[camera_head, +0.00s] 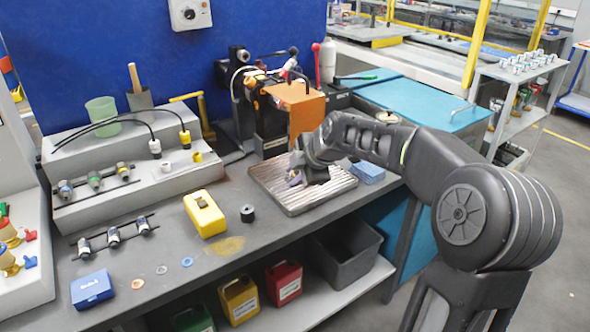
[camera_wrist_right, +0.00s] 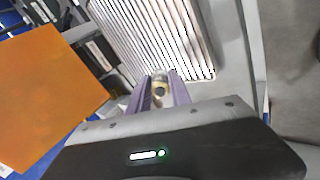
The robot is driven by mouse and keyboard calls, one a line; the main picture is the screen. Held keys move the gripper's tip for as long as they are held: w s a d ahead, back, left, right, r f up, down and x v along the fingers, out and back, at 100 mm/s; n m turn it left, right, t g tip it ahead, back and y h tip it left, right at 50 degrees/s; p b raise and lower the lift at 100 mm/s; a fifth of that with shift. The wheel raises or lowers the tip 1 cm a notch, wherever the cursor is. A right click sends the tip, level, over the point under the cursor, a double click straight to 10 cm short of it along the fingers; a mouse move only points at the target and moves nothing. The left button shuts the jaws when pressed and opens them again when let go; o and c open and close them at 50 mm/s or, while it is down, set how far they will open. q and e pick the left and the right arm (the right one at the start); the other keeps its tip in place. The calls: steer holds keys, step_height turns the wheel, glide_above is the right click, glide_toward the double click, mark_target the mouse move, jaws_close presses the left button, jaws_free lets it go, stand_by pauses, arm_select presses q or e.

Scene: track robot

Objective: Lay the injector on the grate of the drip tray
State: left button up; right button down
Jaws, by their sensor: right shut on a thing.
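The drip tray (camera_head: 330,195) with its ribbed metal grate lies on the bench right of centre. The grate also shows in the wrist view (camera_wrist_right: 185,35). My right gripper (camera_head: 295,180) is over the left part of the tray. In the wrist view its purple fingers (camera_wrist_right: 160,92) are shut on a small pale, yellowish part with a dark round end, which looks like the injector (camera_wrist_right: 160,82). Most of the injector is hidden by the fingers, and I cannot tell whether it touches the grate. My left gripper is not in view.
An orange panel (camera_head: 292,108) stands just behind the tray. A blue box (camera_head: 368,172) is at its right, a black ring (camera_head: 247,213) and a yellow case (camera_head: 205,214) at its left. Racks with similar injectors (camera_head: 113,236) are further left.

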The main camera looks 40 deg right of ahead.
steer(key=shift+f, duration=0.7)
steer(key=shift+f+b, duration=0.7)
steer(key=shift+b, duration=0.25)
steer(key=c, duration=1.3)
jaws_free()
steer(key=shift+o, duration=0.9)
steer(key=shift+f, duration=0.1)
steer(key=shift+s+f, duration=0.1)
steer(key=v, duration=0.8)
steer(key=shift+r, duration=0.25)
